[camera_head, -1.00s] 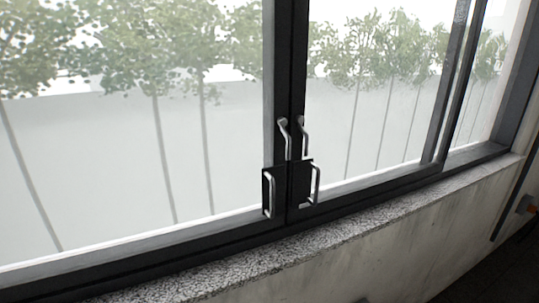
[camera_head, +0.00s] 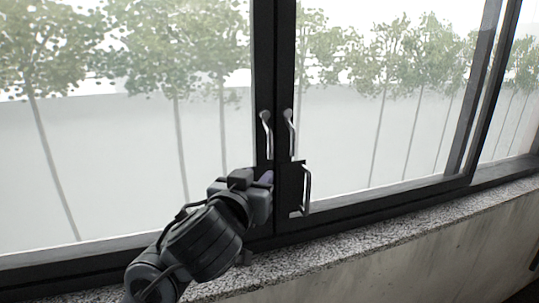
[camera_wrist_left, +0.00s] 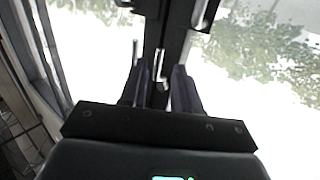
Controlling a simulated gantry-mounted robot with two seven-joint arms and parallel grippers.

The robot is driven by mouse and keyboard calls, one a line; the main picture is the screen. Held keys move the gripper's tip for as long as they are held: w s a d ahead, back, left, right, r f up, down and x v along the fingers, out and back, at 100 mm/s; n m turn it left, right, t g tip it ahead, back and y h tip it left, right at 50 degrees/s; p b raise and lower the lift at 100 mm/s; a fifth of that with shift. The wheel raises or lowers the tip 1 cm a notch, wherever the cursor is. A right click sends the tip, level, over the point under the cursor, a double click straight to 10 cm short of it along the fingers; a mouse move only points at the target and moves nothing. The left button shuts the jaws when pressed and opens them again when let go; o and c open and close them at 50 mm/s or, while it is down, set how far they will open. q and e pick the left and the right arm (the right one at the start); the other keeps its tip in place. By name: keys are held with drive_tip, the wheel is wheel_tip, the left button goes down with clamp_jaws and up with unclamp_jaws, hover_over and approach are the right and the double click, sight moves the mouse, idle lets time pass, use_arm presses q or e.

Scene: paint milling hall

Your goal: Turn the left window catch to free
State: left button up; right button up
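Two upright silver levers, the left catch (camera_head: 266,133) and the right catch (camera_head: 290,132), stand side by side on the dark middle frame of the window. Both have their rounded ends up. My left gripper (camera_head: 266,178) is just below the left catch, in front of the lower left pull handle, which it hides in the head view. In the left wrist view its two dark fingers (camera_wrist_left: 158,80) are apart. A thin silver bar (camera_wrist_left: 160,62) shows between them; I cannot tell whether they touch it. My right gripper is not in view.
A silver pull handle (camera_head: 306,188) on a dark plate sits to the right of my gripper. A speckled stone sill (camera_head: 350,234) runs below the window frame. Large glass panes (camera_head: 130,150) lie on both sides of the middle frame.

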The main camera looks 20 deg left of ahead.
sight(269, 146)
use_arm(q)
drive_tip(key=shift+t, duration=0.4)
drive_tip(key=w+r, duration=0.1)
drive_tip(key=w, duration=0.2)
drive_tip(key=w+r+p, duration=0.1)
drive_tip(key=w, duration=0.2)
drive_tip(key=w+a+r+p, duration=0.1)
drive_tip(key=w, duration=0.2)
drive_tip(key=shift+r, duration=0.3)
drive_tip(key=shift+w+a+f+p, duration=0.1)
drive_tip(key=shift+w+p, duration=0.2)
drive_tip(key=shift+w, duration=0.5)
clamp_jaws()
